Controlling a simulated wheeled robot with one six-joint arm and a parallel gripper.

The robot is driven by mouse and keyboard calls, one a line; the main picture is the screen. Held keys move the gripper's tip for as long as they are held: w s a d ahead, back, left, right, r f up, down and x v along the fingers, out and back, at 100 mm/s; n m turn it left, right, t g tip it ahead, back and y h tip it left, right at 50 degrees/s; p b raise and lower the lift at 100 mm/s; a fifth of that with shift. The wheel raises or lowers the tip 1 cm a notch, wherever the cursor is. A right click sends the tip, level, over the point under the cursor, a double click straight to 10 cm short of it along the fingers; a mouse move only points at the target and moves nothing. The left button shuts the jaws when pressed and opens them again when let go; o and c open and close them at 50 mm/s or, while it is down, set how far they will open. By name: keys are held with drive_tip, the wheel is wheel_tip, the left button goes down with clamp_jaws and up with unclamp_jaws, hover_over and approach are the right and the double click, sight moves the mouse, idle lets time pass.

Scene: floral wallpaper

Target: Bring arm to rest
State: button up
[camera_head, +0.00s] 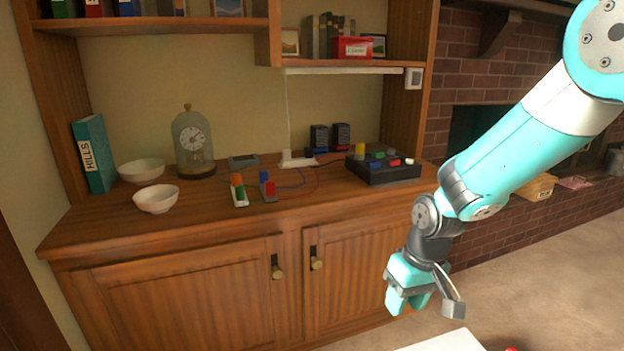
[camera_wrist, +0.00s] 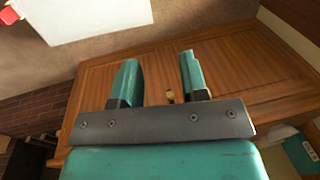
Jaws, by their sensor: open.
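My arm (camera_head: 520,140) reaches in from the upper right in the head view, in teal and white. My gripper (camera_head: 408,305) hangs at its end, pointing down, in front of the right end of the wooden cabinet. In the wrist view the two teal fingers of my gripper (camera_wrist: 160,75) stand apart with nothing between them. The wooden cabinet (camera_wrist: 235,75) shows behind the fingers there.
The cabinet top (camera_head: 105,222) carries two white bowls (camera_head: 156,199), a domed clock (camera_head: 193,140), a teal binder (camera_head: 94,154) and a black button box (camera_head: 383,171). A white surface (camera_head: 445,342) lies below my gripper. Bare floor (camera_head: 540,290) extends right, before a brick fireplace.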

drive_tip(key=s+a+r+n+y+p, duration=0.1)
drive_tip(key=s+a+r+n, duration=0.1)
drive_tip(key=s+r, duration=0.75)
drive_tip(key=s+a+r+n+y, duration=0.1)
drive_tip(key=s+a+r+n, duration=0.1)
drive_tip(key=s+r, duration=0.8)
wheel_tip(320, 180, up, 12)
drive_tip(key=s+p, duration=0.2)
drive_tip(key=p, duration=1.3)
drive_tip(key=shift+d+r+m, duration=0.15)
drive_tip(key=shift+r+m, duration=0.1)
drive_tip(key=shift+m, duration=0.05)
drive_tip(key=shift+o, duration=0.2)
drive_tip(key=shift+s, duration=0.15)
